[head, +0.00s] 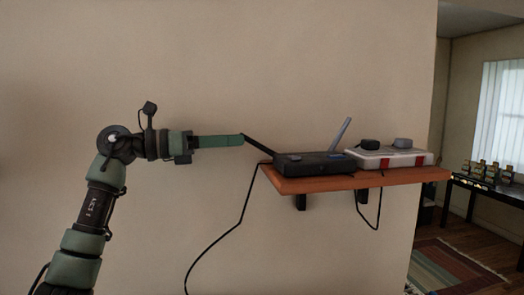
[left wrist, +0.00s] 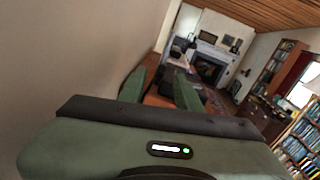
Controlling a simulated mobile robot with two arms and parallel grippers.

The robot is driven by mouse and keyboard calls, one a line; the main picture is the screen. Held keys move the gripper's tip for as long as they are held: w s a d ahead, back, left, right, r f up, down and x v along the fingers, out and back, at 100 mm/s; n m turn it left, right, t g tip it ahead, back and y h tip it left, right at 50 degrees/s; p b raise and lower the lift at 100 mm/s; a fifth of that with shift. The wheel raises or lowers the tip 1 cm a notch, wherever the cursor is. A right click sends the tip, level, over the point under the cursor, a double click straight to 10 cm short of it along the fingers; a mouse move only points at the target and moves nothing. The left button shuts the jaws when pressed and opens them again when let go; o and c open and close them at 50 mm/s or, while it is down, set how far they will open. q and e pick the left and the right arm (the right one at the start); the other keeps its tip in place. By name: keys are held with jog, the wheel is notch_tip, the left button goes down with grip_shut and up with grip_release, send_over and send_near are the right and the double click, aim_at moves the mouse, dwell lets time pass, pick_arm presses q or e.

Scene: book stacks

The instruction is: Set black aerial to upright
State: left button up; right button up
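The black aerial (head: 260,147) leans far over to the left from the left end of a black router (head: 315,163) in the head view. A grey aerial (head: 341,133) at the router's back leans slightly right. My left gripper (head: 241,140) comes in level from the left, with its fingertips at the aerial's free upper end. I cannot tell whether they touch it. In the left wrist view the two green fingers of the left gripper (left wrist: 161,80) stand apart, and the aerial cannot be made out between them. My right gripper is not in view.
The router stands on an orange-brown wall shelf (head: 365,180), beside a white and red console (head: 390,158). A black cable (head: 241,215) hangs down left of the shelf. The wall (head: 230,60) is close behind. Above the shelf is free room.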

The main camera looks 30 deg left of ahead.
aim_at(259, 146)
pick_arm(q)
jog(key=p+x, duration=0.3)
jog(key=x, duration=0.5)
jog(key=shift+f, duration=0.1)
jog(key=shift+a, duration=0.1)
grip_shut()
dwell(1.2)
